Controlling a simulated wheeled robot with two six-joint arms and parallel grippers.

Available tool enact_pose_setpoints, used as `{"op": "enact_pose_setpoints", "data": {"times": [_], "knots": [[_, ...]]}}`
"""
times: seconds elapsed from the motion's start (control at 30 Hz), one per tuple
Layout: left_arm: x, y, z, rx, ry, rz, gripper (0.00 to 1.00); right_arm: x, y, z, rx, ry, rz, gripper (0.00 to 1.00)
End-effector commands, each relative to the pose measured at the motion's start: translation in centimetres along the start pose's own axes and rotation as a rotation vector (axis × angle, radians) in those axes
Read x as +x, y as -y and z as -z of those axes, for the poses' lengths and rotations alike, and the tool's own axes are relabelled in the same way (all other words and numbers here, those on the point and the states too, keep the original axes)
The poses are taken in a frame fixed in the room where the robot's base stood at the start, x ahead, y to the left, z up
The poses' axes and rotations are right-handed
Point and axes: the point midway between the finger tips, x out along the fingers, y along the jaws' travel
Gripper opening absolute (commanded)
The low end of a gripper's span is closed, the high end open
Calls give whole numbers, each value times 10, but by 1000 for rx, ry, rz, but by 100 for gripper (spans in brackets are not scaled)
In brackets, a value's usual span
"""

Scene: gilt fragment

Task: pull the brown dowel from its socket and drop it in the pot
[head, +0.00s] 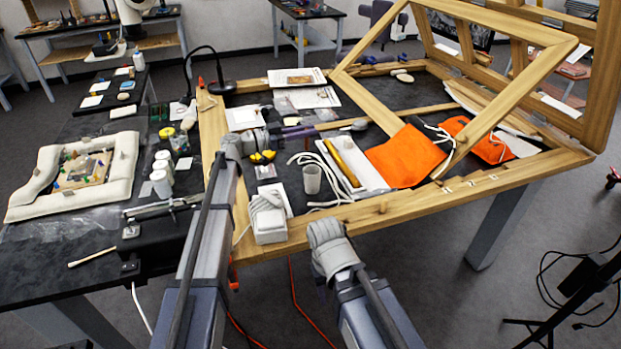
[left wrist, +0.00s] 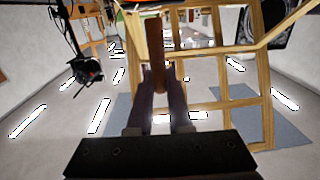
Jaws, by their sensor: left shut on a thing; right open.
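My left gripper (head: 308,132) reaches in over the framed table, its purple fingers pointing right. In the left wrist view the fingers (left wrist: 158,78) are shut on the brown dowel (left wrist: 154,42), which stands out past their tips. No socket shows around the dowel's visible end there. In the head view I cannot make out the dowel clearly. A pale, open cup (head: 311,179), seemingly the pot, stands below the left gripper in the picture. My right gripper (head: 325,236) is at the frame's front edge, open, its fingers mostly hidden. I cannot identify the socket.
A white block (head: 269,226) sits at the front left frame corner, left of my right gripper. Orange bags (head: 407,157) and a tilted wooden frame (head: 507,97) occupy the right. An ochre stick (head: 342,162) lies near the cup. White bottles (head: 161,182) stand left.

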Motion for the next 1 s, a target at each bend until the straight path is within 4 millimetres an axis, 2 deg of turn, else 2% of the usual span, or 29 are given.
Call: {"op": "enact_pose_setpoints", "data": {"times": [0.6,0.93,0.97,1.0], "knots": [[0,1,-58,0,0,2,0,57,6,4,0,0,0,50],[0,1,-59,0,0,2,0,59,6,4,0,0,0,50],[0,1,-59,0,0,2,19,59,6,4,0,0,0,50],[0,1,-59,0,0,2,23,59,6,4,0,0,0,50]]}}
